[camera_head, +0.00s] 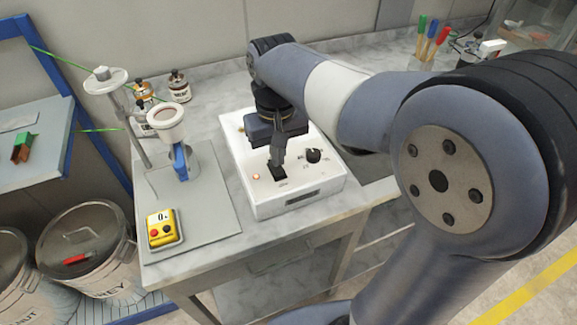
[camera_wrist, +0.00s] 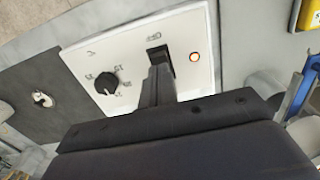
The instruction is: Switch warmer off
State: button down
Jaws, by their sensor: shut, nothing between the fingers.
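The warmer is a white box (camera_head: 317,196) on the grey marbled table. Its front panel also fills the upper middle of the wrist view (camera_wrist: 205,70). The panel has a black rocker switch (camera_wrist: 159,61), a lit orange lamp (camera_wrist: 194,57) and a black knob (camera_wrist: 106,83). The knob (camera_head: 313,155) and the lit lamp (camera_head: 256,177) also show in the head view. My gripper (camera_head: 277,160) is shut and empty, pointing down at the switch. In the wrist view its fingertips (camera_wrist: 159,72) overlap the switch's near edge; I cannot tell whether they touch it.
Left of the warmer, a yellow control box (camera_head: 163,228) sits on a grey plate with a stand holding a white cup (camera_head: 167,118). Small labelled jars (camera_head: 178,87) stand behind. Coloured-handled tools (camera_head: 430,45) stand at the back right. Lidded bins (camera_head: 82,240) are on the floor at left.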

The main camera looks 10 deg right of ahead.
jog(key=shift+f+b, duration=0.5)
jog(key=shift+f, duration=0.35)
jog(key=shift+r, duration=0.15)
notch_tip(320, 180, up, 7)
jog(key=p, duration=0.6)
jog(key=shift+p, duration=0.4)
jog(key=shift+f, duration=0.25)
notch_tip(320, 180, down, 7)
jog(key=b, duration=0.7)
jog(key=shift+r, duration=0.2)
jog(key=shift+r+p, duration=0.2)
jog(key=shift+p, duration=0.2)
notch_tip(320, 180, up, 8)
jog(key=p, duration=0.6)
jog(key=shift+r, duration=0.2)
dwell(0.9)
